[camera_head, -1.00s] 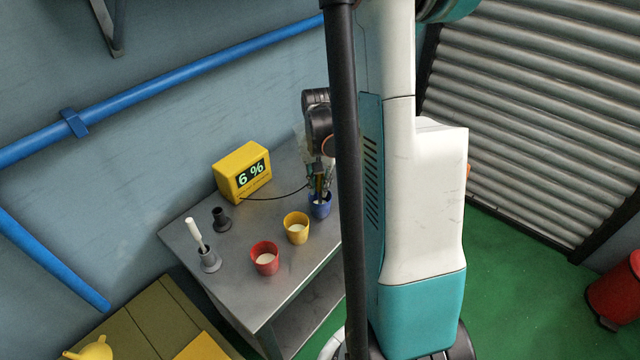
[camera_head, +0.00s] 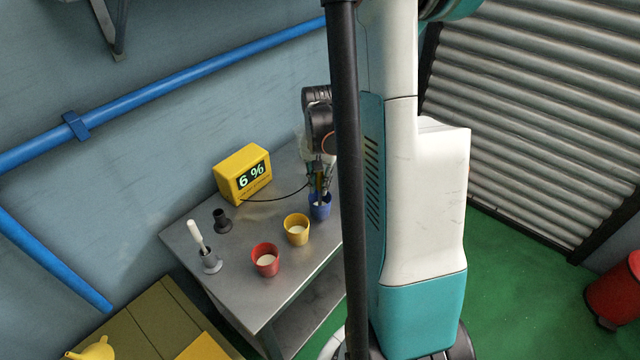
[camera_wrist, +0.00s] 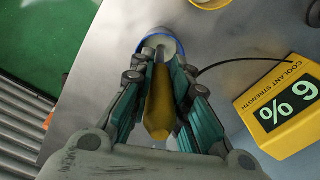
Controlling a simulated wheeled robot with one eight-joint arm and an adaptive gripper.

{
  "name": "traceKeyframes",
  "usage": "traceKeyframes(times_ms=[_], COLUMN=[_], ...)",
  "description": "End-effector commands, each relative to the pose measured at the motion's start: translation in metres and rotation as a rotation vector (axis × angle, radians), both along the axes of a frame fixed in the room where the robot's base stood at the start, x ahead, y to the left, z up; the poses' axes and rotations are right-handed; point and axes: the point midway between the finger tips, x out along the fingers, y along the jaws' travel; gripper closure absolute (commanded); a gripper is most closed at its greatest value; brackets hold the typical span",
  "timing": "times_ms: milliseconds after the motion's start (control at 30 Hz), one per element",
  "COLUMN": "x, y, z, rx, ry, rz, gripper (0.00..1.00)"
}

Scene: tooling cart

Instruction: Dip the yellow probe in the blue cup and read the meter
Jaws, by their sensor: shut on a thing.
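The yellow probe (camera_wrist: 159,103) is held between the fingers of my gripper (camera_wrist: 160,75), which is shut on it. The probe points down into the blue cup (camera_head: 320,209). In the wrist view the cup's blue rim (camera_wrist: 139,43) surrounds the probe's grey tip, over pale liquid. How deep the tip sits is hard to tell. In the head view my gripper (camera_head: 320,185) is right above the cup, partly behind my own column. The yellow meter (camera_head: 242,176) stands at the back of the cart and reads 6 %. A black cable runs from it toward the probe.
A yellow cup (camera_head: 297,229) and a red cup (camera_head: 265,260), both with pale liquid, stand left of the blue cup. An empty dark holder (camera_head: 222,221) and a grey holder with a white-handled tool (camera_head: 198,236) stand further left. The cart's front right edge is close.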

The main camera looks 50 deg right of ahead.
Motion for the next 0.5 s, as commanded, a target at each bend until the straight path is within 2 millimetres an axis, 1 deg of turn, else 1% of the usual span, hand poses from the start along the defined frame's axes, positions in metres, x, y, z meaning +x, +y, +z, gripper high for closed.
traceKeyframes(times_ms=[33, 500], x=[0.000, 0.000], y=[0.000, 0.000], z=[0.007, 0.040], rx=[0.000, 0.000], ry=[0.000, 0.000], rz=[0.000, 0.000], gripper=[1.00, 1.00])
